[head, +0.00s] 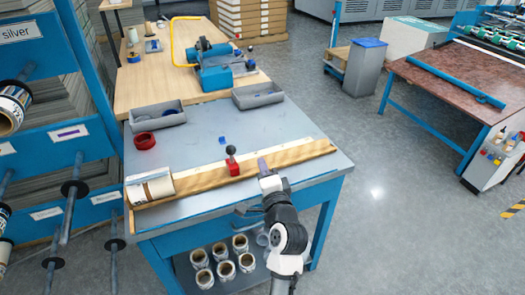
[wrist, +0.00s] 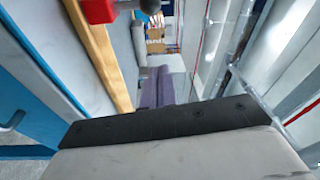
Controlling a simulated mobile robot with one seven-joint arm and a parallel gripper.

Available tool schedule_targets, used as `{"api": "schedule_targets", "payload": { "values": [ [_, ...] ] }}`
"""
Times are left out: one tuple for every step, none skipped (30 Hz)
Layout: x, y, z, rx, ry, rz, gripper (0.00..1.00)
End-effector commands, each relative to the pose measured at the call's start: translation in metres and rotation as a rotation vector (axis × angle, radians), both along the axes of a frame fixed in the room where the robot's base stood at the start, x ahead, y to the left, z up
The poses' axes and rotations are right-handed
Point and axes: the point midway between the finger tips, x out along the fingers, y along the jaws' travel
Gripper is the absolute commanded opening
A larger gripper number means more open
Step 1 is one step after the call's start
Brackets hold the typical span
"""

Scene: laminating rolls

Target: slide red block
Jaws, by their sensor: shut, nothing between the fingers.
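The red block (head: 234,169) sits on the wooden rail (head: 295,153) along the bench's front edge, around the middle of the rail. A dark knob (head: 230,150) on a short stem stands up from the block. The block shows partly at the top edge of the wrist view (wrist: 98,10), cut off by the frame. My gripper (head: 262,164) is just right of the block, over the rail, apart from the block. Its purple-grey fingers (wrist: 158,88) are together and hold nothing. A white roll (head: 151,189) lies at the rail's left end.
Two grey trays (head: 258,96) (head: 157,116), a red tape ring (head: 145,141) and a small blue piece (head: 222,140) are on the bench behind the rail. A blue rack (head: 60,60) stands left. The rail right of my gripper is clear.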

Motion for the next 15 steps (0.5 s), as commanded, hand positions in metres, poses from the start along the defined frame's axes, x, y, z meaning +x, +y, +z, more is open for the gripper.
{"api": "schedule_targets", "payload": {
  "values": [
    [0.006,0.002,0.003,0.0,-0.002,0.002,0.0],
    [0.01,0.003,0.004,-0.001,-0.002,0.003,0.0],
    [0.017,0.005,0.005,-0.003,-0.003,0.002,0.0],
    [0.022,0.006,0.006,-0.003,-0.004,0.003,0.0],
    [0.028,0.007,0.006,-0.003,-0.003,0.003,0.0],
    [0.036,0.008,0.007,-0.003,-0.003,0.003,0.0],
    [0.043,0.009,0.008,-0.003,-0.004,0.002,0.0],
    [0.049,0.01,0.009,-0.004,-0.004,0.002,0.0],
    [0.057,0.012,0.009,-0.004,-0.003,0.002,0.0],
    [0.063,0.013,0.01,-0.004,-0.005,0.003,0.0],
    [0.069,0.015,0.01,-0.005,-0.004,0.003,0.0],
    [0.077,0.016,0.01,-0.005,-0.004,0.003,0.0],
    [0.082,0.017,0.01,-0.005,-0.004,0.003,0.0],
    [0.087,0.018,0.01,-0.004,-0.004,0.002,0.0],
    [0.094,0.019,0.011,-0.004,-0.004,0.002,0.0]
  ]
}}
